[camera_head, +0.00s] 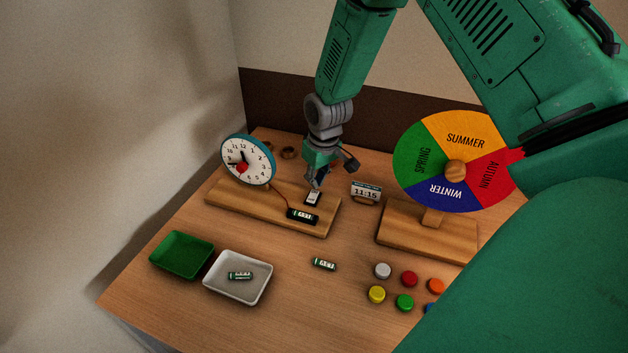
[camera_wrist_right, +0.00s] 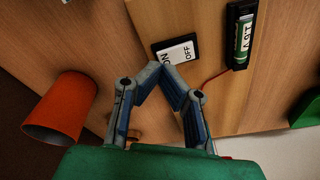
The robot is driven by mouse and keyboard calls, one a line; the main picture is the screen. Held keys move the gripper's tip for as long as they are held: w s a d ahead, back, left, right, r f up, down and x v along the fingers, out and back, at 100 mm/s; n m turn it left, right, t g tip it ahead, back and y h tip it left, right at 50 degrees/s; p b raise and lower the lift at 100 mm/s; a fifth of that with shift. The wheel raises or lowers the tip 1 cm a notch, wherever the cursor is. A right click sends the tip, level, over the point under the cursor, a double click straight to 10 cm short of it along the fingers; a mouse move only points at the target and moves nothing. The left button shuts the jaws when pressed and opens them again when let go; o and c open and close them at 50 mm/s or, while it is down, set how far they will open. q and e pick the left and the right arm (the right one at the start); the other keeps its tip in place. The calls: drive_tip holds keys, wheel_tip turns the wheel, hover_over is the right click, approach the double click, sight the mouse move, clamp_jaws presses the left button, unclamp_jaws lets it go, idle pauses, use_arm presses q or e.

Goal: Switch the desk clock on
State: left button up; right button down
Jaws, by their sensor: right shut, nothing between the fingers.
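My left gripper is out of view.
A small 11:15 display (camera_head: 366,191) and a season wheel (camera_head: 455,160) stand right of the base. A green tray (camera_head: 181,250), a white tray (camera_head: 262,290) with a battery, a loose battery (camera_head: 324,264) and several coloured buttons lie in front. The wrist view shows an orange cup (camera_wrist_right: 62,108).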

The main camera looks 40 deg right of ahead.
sight(315, 192)
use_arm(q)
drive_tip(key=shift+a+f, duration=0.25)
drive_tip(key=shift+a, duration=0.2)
use_arm(e)
drive_tip(key=shift+a+f, duration=0.15)
drive_tip(key=shift+a, duration=0.35)
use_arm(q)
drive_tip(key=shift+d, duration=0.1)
use_arm(e)
drive_tip(key=shift+d+f, duration=0.15)
drive_tip(key=shift+d+f+b, duration=0.2)
drive_tip(key=shift+f+b, duration=0.1)
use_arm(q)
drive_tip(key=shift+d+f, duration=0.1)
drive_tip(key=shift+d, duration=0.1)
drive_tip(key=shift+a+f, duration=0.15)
use_arm(e)
drive_tip(key=shift+a+f, duration=0.15)
drive_tip(key=shift+a, duration=0.1)
